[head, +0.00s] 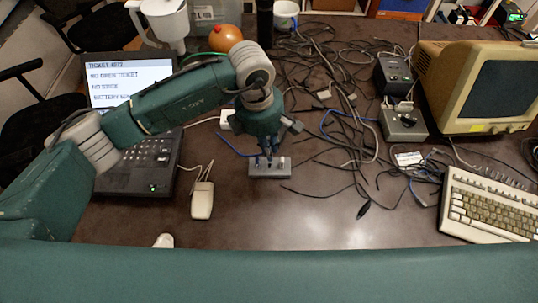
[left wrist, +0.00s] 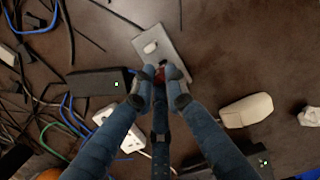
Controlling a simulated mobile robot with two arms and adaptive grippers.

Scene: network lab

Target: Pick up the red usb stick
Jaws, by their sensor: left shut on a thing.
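My left gripper (head: 268,157) points down at a small grey box (head: 269,171) in the middle of the table. In the left wrist view the gripper (left wrist: 162,84) is shut on a small red piece (left wrist: 158,75), which looks like the red usb stick. Only a bit of red shows between the fingertips; the rest is hidden. The fingertips are at the near edge of the grey box (left wrist: 176,50), which has a white knob on top. I cannot tell whether the stick touches the box. My right gripper is not in view.
A beige mouse (head: 202,200) and a black laptop (head: 130,178) lie to the left. Tangled cables (head: 335,110) spread behind and to the right. A keyboard (head: 490,207) and a beige monitor (head: 480,90) stand at the right. The table's front middle is clear.

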